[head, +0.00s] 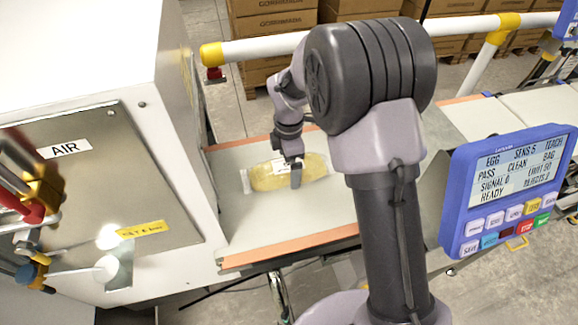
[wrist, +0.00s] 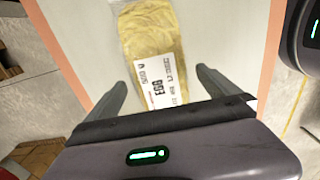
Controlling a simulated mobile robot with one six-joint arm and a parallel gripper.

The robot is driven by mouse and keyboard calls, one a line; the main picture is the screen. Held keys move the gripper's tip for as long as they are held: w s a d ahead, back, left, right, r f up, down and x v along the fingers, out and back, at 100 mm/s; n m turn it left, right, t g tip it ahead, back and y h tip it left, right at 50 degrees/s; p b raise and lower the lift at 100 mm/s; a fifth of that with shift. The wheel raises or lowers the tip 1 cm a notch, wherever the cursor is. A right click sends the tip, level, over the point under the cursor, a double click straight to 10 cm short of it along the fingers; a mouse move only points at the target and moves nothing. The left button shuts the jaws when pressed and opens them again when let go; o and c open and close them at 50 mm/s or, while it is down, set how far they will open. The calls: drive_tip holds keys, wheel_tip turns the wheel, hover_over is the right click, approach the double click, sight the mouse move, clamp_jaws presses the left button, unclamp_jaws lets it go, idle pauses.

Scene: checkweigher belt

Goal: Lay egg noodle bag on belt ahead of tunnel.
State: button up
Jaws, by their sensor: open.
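The egg noodle bag (head: 262,177) is a clear bag of yellow noodles with a white label, lying flat on the pale belt (head: 335,205) just right of the white tunnel housing (head: 135,60). My gripper (head: 292,178) is low over the bag's right part. In the wrist view the bag (wrist: 150,45) runs away from the gripper (wrist: 165,90), with its label reading EGG nearest. The two fingers are apart, one on each side of the label end, with a gap to each side. I cannot tell whether the fingertips touch the belt.
Orange strips (head: 290,246) edge the belt. A blue control panel (head: 510,185) stands at the right front. A white rail with yellow joints (head: 260,46) runs behind the belt, with stacked cartons (head: 275,25) beyond. Valves and a metal door (head: 110,180) are at left.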

sight(289, 164)
wheel_tip(289, 164, up, 9)
drive_tip(key=p, duration=0.2)
drive_tip(key=shift+p, duration=0.4)
drive_tip(key=s+d+r+m+t+y, duration=0.1)
drive_tip(key=s+d+r+m, duration=0.1)
drive_tip(key=s+r+m, duration=0.4)
drive_tip(key=s+d+r+m+t, duration=0.1)
drive_tip(key=s+d+r+m, duration=0.15)
drive_tip(key=r, duration=0.45)
drive_tip(key=s+d+r+m+t, duration=0.1)
drive_tip(key=s+r+m+t, duration=0.1)
drive_tip(key=s+m, duration=0.6)
drive_tip(key=s+d+r+m+t+y, duration=0.1)
drive_tip(key=s+r+m, duration=0.1)
drive_tip(key=s+m, duration=0.6)
drive_tip(key=shift+s+t, duration=0.4)
wheel_tip(289, 164, down, 3)
drive_tip(key=b, duration=0.3)
drive_tip(key=shift+f, duration=0.15)
